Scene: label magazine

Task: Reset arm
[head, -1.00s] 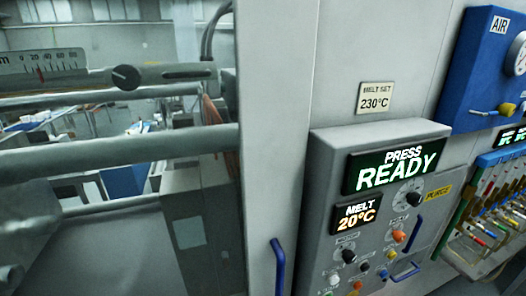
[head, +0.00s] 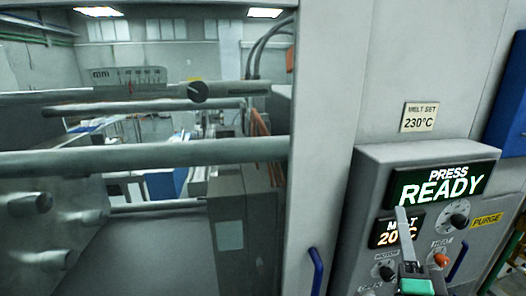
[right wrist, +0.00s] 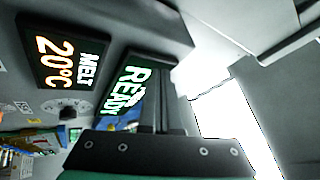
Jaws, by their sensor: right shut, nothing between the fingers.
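My right gripper (head: 403,222) is in the lower right of the head view, in front of the press control panel (head: 372,163). Its fingers point up and cover part of the melt display (head: 384,234). The fingers are shut and empty; they also show in the right wrist view (right wrist: 160,85). The press display (head: 440,186) reads PRESS READY, and the melt display reads 20°C. In the right wrist view the melt display (right wrist: 58,62) and the READY display (right wrist: 125,90) appear turned on their sides. My left gripper is not in view.
A MELT SET 230°C label (head: 420,117) is on the wall above the panel. Knobs and a yellow PURGE label (head: 487,220) are on the panel. A blue handle (head: 316,270) stands left of it. Horizontal bars (head: 150,152) cross the press opening at left.

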